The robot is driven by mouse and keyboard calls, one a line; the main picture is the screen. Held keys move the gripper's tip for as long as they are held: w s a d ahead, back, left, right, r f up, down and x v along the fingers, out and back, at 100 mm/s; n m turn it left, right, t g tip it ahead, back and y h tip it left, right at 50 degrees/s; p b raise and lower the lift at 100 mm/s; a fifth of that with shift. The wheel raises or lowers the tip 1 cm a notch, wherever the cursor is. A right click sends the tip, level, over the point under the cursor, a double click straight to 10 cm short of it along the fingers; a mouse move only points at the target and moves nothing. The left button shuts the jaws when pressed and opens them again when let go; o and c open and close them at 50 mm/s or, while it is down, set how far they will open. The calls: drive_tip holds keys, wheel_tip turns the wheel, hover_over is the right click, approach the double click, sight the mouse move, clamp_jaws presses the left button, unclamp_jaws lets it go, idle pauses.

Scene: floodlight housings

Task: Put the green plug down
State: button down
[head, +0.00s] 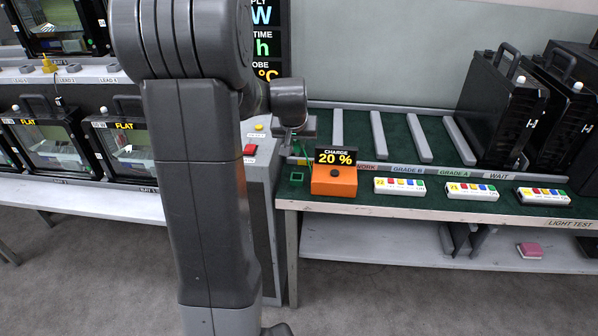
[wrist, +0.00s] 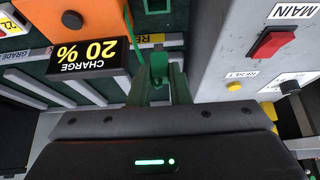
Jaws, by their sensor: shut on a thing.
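My gripper (wrist: 158,92) is shut on the green plug (wrist: 158,64), which shows between the fingers in the wrist view. A thin green cable (wrist: 130,62) runs beside it near the orange box (wrist: 88,18). In the head view my gripper (head: 302,150) is above the left end of the green bench, behind and left of the orange box (head: 334,181). My wrist largely hides the plug there. A small green square holder (head: 297,177) is on the bench, left of the orange box. The gap between plug and bench is hard to judge.
The charge display (head: 336,157) reads 20 %. A grey cabinet (wrist: 225,60) with a red main switch (wrist: 270,42) stands close beside my gripper. White button strips (head: 399,187) line the bench front. Black housings (head: 502,110) stand at the right.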

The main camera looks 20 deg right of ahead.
wheel_tip(320, 180, down, 10)
drive_tip(key=shift+r+b, duration=0.1)
drive_tip(key=shift+b, duration=0.4)
drive_tip(key=c, duration=1.3)
unclamp_jaws()
drive_tip(key=shift+c, duration=0.2)
drive_tip(key=shift+s+a+r, duration=0.1)
drive_tip(key=shift+r, duration=0.25)
drive_tip(key=p+v, duration=0.1)
drive_tip(key=v, duration=1)
drive_tip(key=shift+s, duration=0.15)
